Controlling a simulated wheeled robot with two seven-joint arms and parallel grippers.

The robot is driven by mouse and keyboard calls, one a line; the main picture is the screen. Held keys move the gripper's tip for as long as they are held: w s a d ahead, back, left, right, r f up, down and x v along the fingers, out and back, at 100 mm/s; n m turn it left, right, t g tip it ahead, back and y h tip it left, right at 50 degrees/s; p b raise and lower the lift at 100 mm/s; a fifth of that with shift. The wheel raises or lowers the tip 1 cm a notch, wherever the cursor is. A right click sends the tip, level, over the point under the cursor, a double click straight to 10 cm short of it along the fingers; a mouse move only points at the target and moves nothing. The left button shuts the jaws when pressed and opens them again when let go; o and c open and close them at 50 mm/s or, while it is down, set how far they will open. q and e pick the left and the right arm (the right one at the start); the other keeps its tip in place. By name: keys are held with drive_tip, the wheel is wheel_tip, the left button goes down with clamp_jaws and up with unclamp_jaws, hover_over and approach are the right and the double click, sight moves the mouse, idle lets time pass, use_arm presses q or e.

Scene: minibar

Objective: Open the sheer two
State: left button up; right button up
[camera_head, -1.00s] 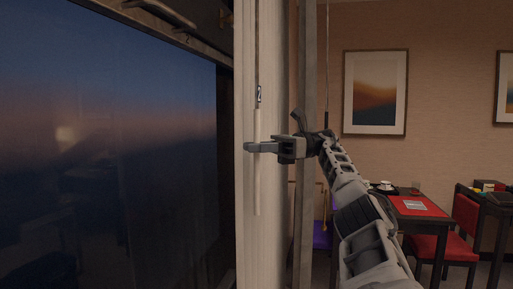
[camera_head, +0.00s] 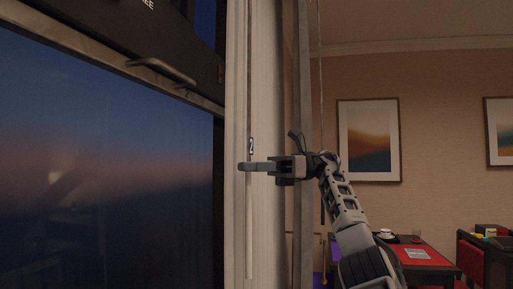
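A pale sheer curtain (camera_head: 266,75) hangs gathered in a narrow vertical bundle beside the dark window. A thin pale wand (camera_head: 249,230) hangs along its left part, with a small dark label reading "2" (camera_head: 251,146). My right gripper (camera_head: 254,167) reaches in from the right at the wand, just below the label. Its fingers point left and cross in front of the wand, hiding a short piece of it. The fingers overlap from this side, so their gap and any hold on the wand cannot be told. My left gripper is not in view.
The dark window (camera_head: 110,180) has a frame with a metal handle (camera_head: 160,70) at upper left. A grey vertical post (camera_head: 303,120) stands right of the curtain, behind my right gripper. A table with a red mat (camera_head: 418,254) and red chairs stand at lower right.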

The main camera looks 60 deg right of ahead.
drive_tip(key=s+a+r+b, duration=0.3)
drive_tip(key=s+a+r, duration=0.2)
drive_tip(key=a, duration=0.3)
drive_tip(key=shift+s+a, duration=0.15)
drive_tip(key=shift+a, duration=0.05)
drive_tip(key=shift+r, duration=0.1)
